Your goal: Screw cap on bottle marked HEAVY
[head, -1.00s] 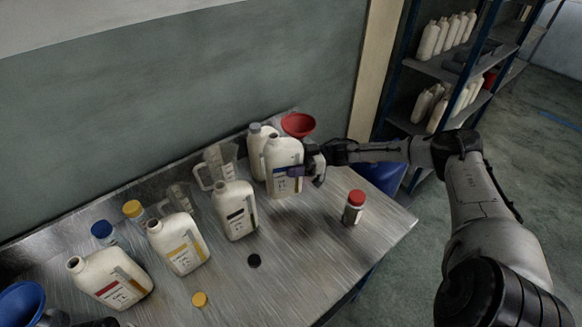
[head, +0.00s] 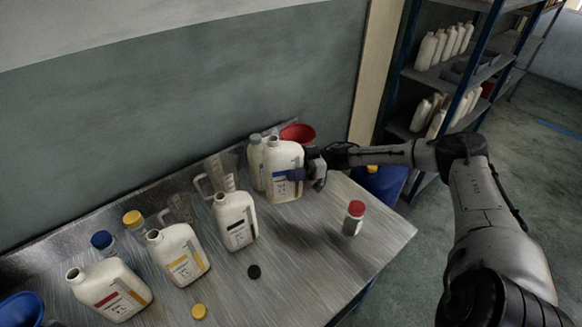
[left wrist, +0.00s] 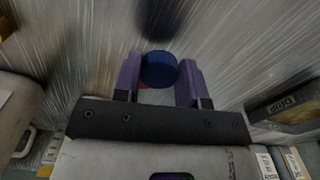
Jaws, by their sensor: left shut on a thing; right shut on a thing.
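My right gripper (head: 294,174) is shut on the white bottle with a blue label band (head: 284,157) from its right side. This bottle is at the back right of the table, beside a grey-capped bottle; I cannot tell whether its base touches the table. Its label is too small to read. In the left wrist view, my left gripper (left wrist: 160,80) is shut on a blue cap (left wrist: 159,69) between its purple fingers. The left gripper does not show in the head view.
Open bottles with red (head: 112,290), yellow (head: 179,256) and black (head: 237,222) bands stand on the table (head: 330,270). Loose black (head: 254,271) and yellow (head: 199,311) caps lie in front. A red-capped jar (head: 354,218) stands right; a red funnel (head: 299,133) is behind the held bottle.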

